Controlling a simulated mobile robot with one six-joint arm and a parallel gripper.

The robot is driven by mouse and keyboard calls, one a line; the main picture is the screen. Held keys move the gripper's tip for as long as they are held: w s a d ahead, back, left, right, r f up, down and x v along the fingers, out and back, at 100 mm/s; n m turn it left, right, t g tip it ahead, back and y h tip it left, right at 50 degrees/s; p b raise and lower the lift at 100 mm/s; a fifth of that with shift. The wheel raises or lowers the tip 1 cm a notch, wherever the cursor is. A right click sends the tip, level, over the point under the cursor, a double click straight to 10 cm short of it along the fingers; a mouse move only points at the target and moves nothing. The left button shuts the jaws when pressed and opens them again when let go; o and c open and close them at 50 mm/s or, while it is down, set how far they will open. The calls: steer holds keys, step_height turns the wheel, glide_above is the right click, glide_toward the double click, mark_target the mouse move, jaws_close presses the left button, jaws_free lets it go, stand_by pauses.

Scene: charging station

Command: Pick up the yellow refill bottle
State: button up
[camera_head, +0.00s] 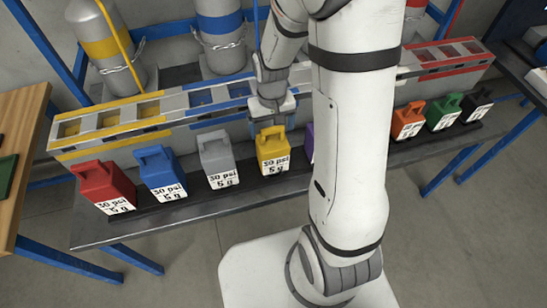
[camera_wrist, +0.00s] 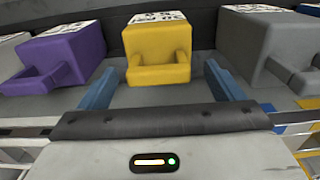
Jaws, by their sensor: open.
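The yellow refill bottle (camera_head: 273,152) stands upright in the row on the bench, between the grey bottle and the purple bottle. It has a white label and a handle on top. My gripper (camera_head: 273,116) is just above and behind it in the head view. In the wrist view the yellow bottle (camera_wrist: 158,52) lies ahead between my two blue fingers (camera_wrist: 165,88). The fingers are spread apart, with nothing held between them. The bottle's handle faces the gripper, and a gap seems to remain.
The purple bottle (camera_wrist: 60,55) and grey bottle (camera_wrist: 265,50) flank it closely. Red (camera_head: 104,187), blue (camera_head: 162,173), orange (camera_head: 408,120), green (camera_head: 443,112) and black (camera_head: 476,104) bottles share the row. A rack with coloured slots (camera_head: 110,117) and gas cylinders (camera_head: 103,45) stand behind.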

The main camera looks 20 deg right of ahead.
mark_target(273, 151)
steer(key=shift+d+f, duration=0.1)
steer(key=shift+f, duration=1.65)
steer(key=shift+c, duration=0.4)
steer(key=shift+w, duration=0.1)
jaws_close()
